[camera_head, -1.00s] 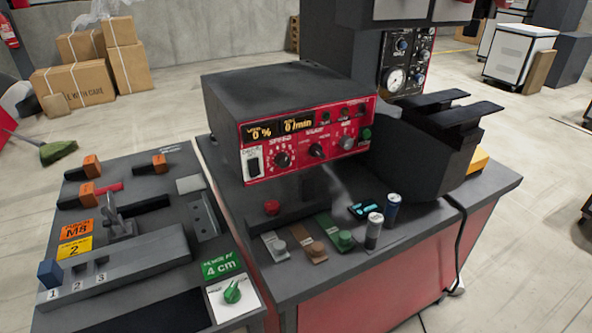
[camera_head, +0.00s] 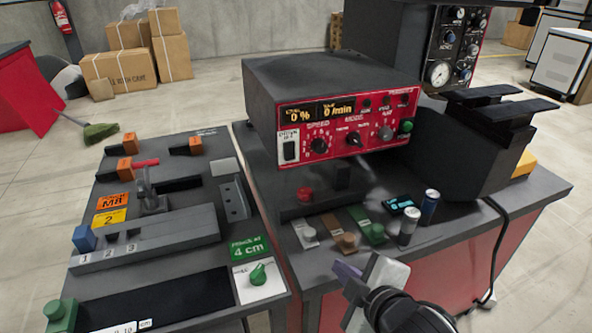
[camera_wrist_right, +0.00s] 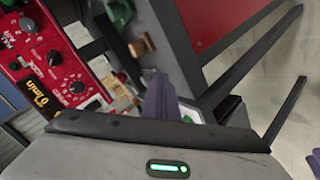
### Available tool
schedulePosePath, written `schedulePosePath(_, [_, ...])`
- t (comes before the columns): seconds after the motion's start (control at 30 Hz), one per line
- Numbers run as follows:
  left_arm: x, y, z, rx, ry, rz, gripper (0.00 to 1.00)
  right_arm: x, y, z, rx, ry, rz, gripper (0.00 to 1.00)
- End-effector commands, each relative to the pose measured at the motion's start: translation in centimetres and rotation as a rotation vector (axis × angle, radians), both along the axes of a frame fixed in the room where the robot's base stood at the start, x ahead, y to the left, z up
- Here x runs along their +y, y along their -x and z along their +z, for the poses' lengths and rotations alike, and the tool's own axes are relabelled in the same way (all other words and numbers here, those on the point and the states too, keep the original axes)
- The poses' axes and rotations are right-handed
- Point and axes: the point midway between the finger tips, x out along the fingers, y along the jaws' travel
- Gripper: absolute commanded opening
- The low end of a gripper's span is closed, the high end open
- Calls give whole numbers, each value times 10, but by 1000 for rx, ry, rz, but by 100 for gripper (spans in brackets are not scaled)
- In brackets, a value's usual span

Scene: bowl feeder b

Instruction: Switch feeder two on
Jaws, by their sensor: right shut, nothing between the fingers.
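A dark control box with a red front panel (camera_head: 335,160) stands on the right-hand bench. Its displays (camera_head: 322,111) read 0 % and 0 /min. A dark rocker switch (camera_head: 290,151) on a white plate is at the panel's lower left; its small label is not readable. The panel also carries knobs and a green button (camera_head: 405,127). No marking that says feeder two is legible. My right gripper (camera_head: 346,271) is shut and empty, low in front of the bench, apart from the panel. In the right wrist view its purple fingertips (camera_wrist_right: 160,97) show, with the red panel at left.
In front of the box are a red button (camera_head: 305,195), several colour-plated knobs (camera_head: 348,241) and two cylinders (camera_head: 429,206). A black bowl-feeder-side unit (camera_head: 480,140) stands to the right. The left bench holds orange-handled clamps and a green knob (camera_head: 258,274). Free floor lies around.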

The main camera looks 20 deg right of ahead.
Motion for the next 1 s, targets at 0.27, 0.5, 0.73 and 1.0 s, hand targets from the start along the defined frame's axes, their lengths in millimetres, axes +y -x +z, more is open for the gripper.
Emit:
schedulePosePath(0.27, [-1, -4, 2, -8, 0, -1, 31, 14, -59, 99, -345, 422, 216, 0])
schedulePosePath(0.5, [-1, -4, 2, -9, 2, -1, 31, 22, -70, 130, -448, 570, 268, 0])
schedulePosePath(0.73, [-2, -4, 2, -9, 3, -1, 31, 21, -70, 129, -445, 566, 266, 0])
schedulePosePath(1.0, [-2, -3, 3, -8, 3, -2, 31, 22, -96, 127, -445, 565, 263, 0])
